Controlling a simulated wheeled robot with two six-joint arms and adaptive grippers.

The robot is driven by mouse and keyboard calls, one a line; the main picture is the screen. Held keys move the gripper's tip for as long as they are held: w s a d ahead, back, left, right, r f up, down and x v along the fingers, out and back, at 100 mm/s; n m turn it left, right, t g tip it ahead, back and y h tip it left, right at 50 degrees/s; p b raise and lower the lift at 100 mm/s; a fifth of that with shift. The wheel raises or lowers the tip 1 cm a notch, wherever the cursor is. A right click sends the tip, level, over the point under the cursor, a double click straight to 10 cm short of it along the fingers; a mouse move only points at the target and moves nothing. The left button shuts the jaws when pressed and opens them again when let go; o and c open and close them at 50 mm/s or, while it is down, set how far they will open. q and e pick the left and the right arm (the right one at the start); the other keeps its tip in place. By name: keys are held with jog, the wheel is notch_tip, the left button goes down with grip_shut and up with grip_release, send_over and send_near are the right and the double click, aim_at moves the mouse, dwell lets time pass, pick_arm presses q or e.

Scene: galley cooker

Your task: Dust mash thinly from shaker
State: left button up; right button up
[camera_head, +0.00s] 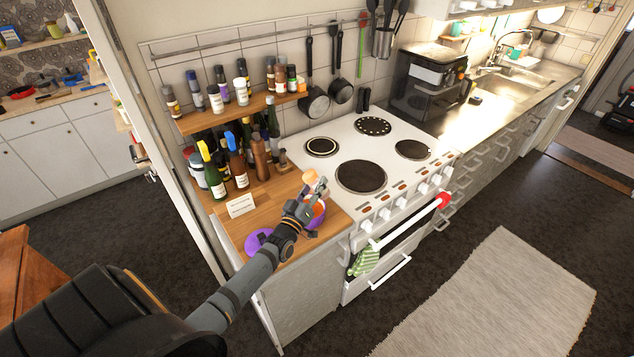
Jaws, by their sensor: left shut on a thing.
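My left gripper (317,189) reaches in over the wooden counter (286,192) left of the cooker. It is shut on a small tan-orange object (309,177), which looks like the shaker. The gripper covers part of it, so its tilt and holes cannot be made out. A purple bowl (316,222) with orange mash (318,210) stands on the counter just below the gripper, partly hidden by it. I cannot see any dust falling. My right gripper is not in view.
A purple round piece (257,241) lies near the counter's front edge, beside my forearm. A white card (240,205) and several bottles (236,162) stand further back. The white cooker (330,155) adjoins on the right. A shelf with jars (242,110) hangs above.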

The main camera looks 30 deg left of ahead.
pick_arm(q)
jog(key=shift+a+r, duration=0.1)
jog(key=shift+r, duration=0.05)
jog(key=shift+s+a+r+m+p, duration=0.2)
jog(key=shift+m+p, duration=0.35)
jog(key=shift+m, duration=0.25)
jog(key=shift+a+m+g+p, duration=0.15)
jog(key=shift+m+g+p, duration=0.15)
jog(key=shift+m+p, duration=0.15)
jog(key=shift+a+f+m+h, duration=0.1)
jog(key=shift+f+m+h, duration=0.1)
jog(key=shift+m+h, duration=0.2)
jog(key=shift+s+a+r+m+g+p, duration=0.15)
jog(key=shift+a+m+g+p, duration=0.15)
jog(key=shift+m+p, duration=0.5)
jog(key=shift+a+f+m, duration=0.1)
jog(key=shift+f+m, duration=0.15)
jog(key=shift+m, duration=0.1)
jog(key=shift+a+p, duration=0.1)
jog(key=shift+p, duration=0.25)
jog(key=shift+s+a+m+g, duration=0.15)
jog(key=shift+m+g, duration=0.15)
jog(key=shift+m, duration=0.2)
jog(key=shift+f, duration=0.15)
